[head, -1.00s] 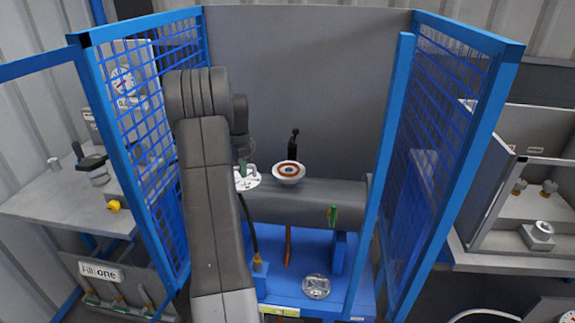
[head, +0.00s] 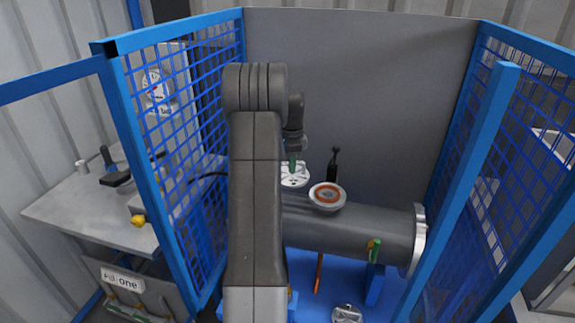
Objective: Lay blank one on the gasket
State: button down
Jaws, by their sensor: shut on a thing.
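The gasket (head: 318,195) is a red-brown ring lying on the pale flange (head: 341,202) on top of the grey cylindrical shell (head: 380,233). My gripper (head: 292,166) is shut on a pale round blank (head: 294,180) with small dark holes, by a green part at its top. The blank looks roughly level. It appears to the left of the gasket and slightly higher in the picture, apart from it. No number can be read on it. My arm covers the left end of the shell.
Blue mesh panels (head: 185,130) and a grey back wall (head: 360,90) enclose the shell. A black upright tool (head: 335,162) stands behind the flange. Another pale disc (head: 347,314) lies on the blue base. A bench (head: 80,215) stands outside at left.

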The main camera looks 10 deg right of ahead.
jog(key=shift+s+d+f+p, duration=0.55)
jog(key=shift+s+d, duration=0.35)
jog(key=shift+d, duration=1)
jog(key=shift+s+d+f+p, duration=0.55)
jog(key=shift+s+d, duration=0.3)
jog(key=shift+d, duration=1)
jog(key=shift+s+d+f+p, duration=0.5)
jog(key=shift+s+d, duration=0.4)
jog(key=shift+d, duration=1)
jog(key=shift+f, duration=0.1)
jog(key=shift+f, duration=0.15)
jog(key=c, duration=1.5)
grip_release()
jog(key=shift+o, duration=0.2)
notch_tip(320, 180, up, 12)
jog(key=b, duration=0.1)
